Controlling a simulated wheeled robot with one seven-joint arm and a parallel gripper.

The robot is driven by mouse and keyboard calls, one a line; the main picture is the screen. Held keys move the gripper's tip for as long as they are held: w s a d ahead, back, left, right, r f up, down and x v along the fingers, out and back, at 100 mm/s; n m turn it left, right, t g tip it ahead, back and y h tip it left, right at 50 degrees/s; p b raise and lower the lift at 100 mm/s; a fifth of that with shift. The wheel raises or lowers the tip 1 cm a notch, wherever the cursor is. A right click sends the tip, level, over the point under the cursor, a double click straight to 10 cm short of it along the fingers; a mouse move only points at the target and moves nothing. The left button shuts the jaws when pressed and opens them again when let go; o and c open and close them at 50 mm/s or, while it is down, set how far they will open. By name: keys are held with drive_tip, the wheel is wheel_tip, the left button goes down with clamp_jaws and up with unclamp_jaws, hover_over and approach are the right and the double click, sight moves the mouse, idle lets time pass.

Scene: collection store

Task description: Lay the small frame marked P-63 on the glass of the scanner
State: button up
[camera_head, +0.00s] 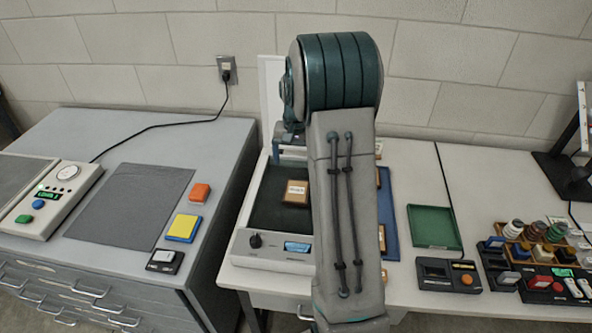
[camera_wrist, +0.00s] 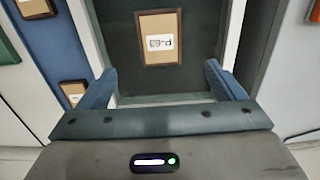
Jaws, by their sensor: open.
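The small frame (camera_head: 297,192) has a brown rim and a pale label. Nothing links the fingers to the frame.
A blue mat (camera_head: 391,215) with other small frames (camera_wrist: 75,92) lies right of the scanner. A grey cabinet (camera_head: 222,150) stands left, across a gap.

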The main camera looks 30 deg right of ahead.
drive_tip(key=s+a+r+n+t, duration=0.1)
drive_tip(key=s+a+r+n, duration=0.2)
drive_tip(key=s+a+r, duration=0.65)
drive_tip(key=s+a+n+t, duration=0.2)
drive_tip(key=s+a, duration=0.4)
drive_tip(key=s, duration=1)
drive_tip(key=shift+a+n, duration=0.15)
drive_tip(key=shift+n, duration=0.75)
